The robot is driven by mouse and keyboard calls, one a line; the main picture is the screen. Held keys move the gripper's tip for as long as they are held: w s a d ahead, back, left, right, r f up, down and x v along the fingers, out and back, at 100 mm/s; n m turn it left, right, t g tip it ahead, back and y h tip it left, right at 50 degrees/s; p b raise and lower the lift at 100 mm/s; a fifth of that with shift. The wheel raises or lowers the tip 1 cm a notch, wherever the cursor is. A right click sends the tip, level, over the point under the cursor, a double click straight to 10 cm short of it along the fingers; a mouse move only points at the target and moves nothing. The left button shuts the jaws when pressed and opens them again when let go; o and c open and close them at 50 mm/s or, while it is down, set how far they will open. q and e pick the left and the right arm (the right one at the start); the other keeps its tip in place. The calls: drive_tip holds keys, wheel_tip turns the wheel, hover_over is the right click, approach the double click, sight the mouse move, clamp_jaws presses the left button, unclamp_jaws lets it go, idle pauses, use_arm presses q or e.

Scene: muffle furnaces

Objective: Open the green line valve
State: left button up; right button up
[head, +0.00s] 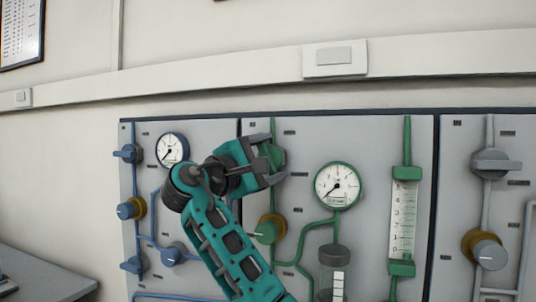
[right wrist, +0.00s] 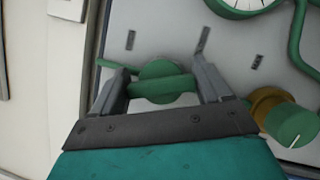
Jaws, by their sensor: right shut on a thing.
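The green line valve (head: 277,156) is on the middle grey panel, on the green line left of the green-rimmed gauge. My right gripper (head: 272,166) is at it and covers much of it in the head view. In the right wrist view the green valve handle (right wrist: 161,84) lies between the two fingers of the gripper (right wrist: 160,72), one finger at each end of its bar. The bar runs roughly along the line of the green pipe. The gripper is shut on this handle. My left gripper is not in view.
A green knob on a brass collar (head: 269,229) sits below the valve. The green-rimmed gauge (head: 338,186) and a flowmeter (head: 404,222) are to the right. The blue line's panel (head: 150,215) is on the left, a grey-blue one (head: 460,205) on the right.

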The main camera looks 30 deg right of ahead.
drive_tip(key=shift+f+m+g+y+p, duration=0.1)
drive_tip(key=shift+m+g+y+p, duration=0.3)
drive_tip(key=shift+m, duration=0.9)
drive_tip(key=shift+m+g+y+p, duration=0.3)
drive_tip(key=shift+m+y+p, duration=0.15)
drive_tip(key=shift+m, duration=0.85)
drive_tip(key=o, duration=1)
drive_tip(key=shift+c, duration=0.2)
drive_tip(key=shift+s+a, duration=0.1)
drive_tip(key=v, duration=1.2)
drive_tip(key=shift+s+a, duration=0.15)
drive_tip(key=shift+a, duration=0.2)
